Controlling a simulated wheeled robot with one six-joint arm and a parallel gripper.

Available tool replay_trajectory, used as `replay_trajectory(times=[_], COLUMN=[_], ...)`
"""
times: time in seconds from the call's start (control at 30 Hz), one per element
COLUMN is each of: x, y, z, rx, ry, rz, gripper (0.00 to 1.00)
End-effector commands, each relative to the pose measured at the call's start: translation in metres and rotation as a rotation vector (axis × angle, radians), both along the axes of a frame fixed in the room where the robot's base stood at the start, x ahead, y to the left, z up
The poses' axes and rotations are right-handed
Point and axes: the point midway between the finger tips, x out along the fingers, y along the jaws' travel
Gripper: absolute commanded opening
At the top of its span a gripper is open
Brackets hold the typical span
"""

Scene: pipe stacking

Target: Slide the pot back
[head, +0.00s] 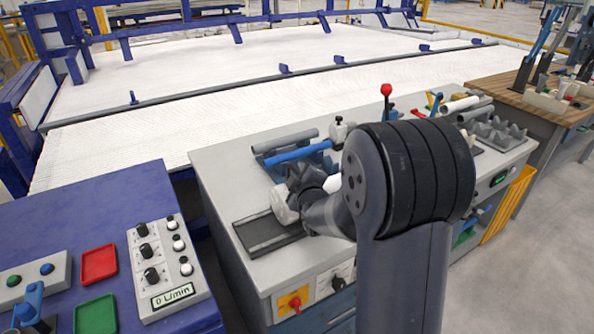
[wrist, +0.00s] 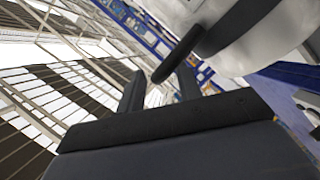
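A pale, lumpy, faceted object (head: 285,204), possibly the pot, stands at the upper end of a dark flat track (head: 268,238) on the grey bench. My arm's grey end section reaches close beside it, and I cannot tell whether they touch.
A blue pipe (head: 300,152) and grey pipes lie in a rack behind the track. A red-topped lever (head: 386,95) stands farther back. A control box (head: 166,270) and red tray (head: 98,264) sit on the blue table at left.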

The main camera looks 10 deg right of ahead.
Motion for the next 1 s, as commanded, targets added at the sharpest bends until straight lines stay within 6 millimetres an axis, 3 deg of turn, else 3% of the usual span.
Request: replay_trajectory(times=[0.2, 0.57, 1.0], x=[0.018, 0.021, 0.021], y=[0.000, 0.000, 0.000], z=[-0.004, -0.005, -0.004], rx=[0.000, 0.000, 0.000], ry=[0.000, 0.000, -0.001], rz=[0.000, 0.000, -0.001], gripper=[0.33, 0.33, 0.00])
